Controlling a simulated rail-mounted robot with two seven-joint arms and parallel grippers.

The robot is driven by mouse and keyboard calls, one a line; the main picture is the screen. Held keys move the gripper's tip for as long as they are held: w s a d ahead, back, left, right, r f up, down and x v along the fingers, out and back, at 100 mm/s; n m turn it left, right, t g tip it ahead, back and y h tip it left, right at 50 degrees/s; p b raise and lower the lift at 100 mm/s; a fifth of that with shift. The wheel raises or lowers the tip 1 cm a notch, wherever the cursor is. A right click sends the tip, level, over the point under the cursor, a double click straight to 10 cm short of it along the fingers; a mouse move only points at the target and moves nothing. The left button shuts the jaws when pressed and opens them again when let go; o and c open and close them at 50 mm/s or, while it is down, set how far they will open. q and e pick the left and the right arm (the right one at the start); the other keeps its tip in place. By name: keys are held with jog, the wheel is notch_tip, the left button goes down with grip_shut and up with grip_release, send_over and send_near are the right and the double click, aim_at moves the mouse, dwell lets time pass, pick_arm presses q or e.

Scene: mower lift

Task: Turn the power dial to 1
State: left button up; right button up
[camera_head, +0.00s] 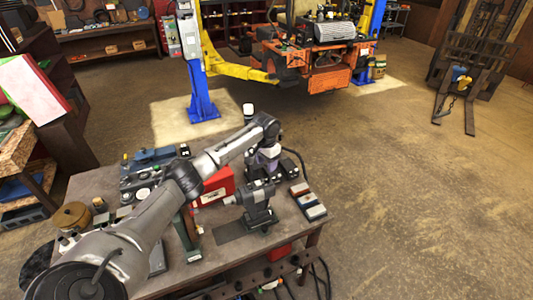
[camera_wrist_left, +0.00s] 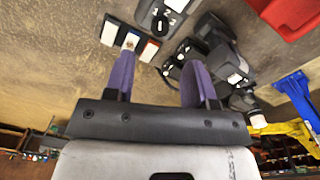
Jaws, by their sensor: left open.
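In the head view I cannot pick out the dial face. My left gripper (camera_head: 268,158) hangs over the right part of the workbench (camera_head: 227,253). Its two purple fingers in the left wrist view (camera_wrist_left: 160,55) are spread apart with nothing between them. The dial lies beyond the fingertips, apart from them. My right gripper is in neither view.
A red toolbox (camera_head: 215,188) stands left of the gripper. A dark vise-like device (camera_head: 258,203) stands in front of it. Small coloured boxes (camera_head: 314,212) line the bench's right edge. A dark switch box (camera_wrist_left: 177,65) lies near the right finger. Open floor (camera_head: 420,200) lies right of the bench.

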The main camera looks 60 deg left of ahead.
pick_arm(q)
notch_tip(320, 180, up, 6)
jog(key=b, duration=0.1)
jog(key=shift+r, duration=0.1)
dwell(0.3)
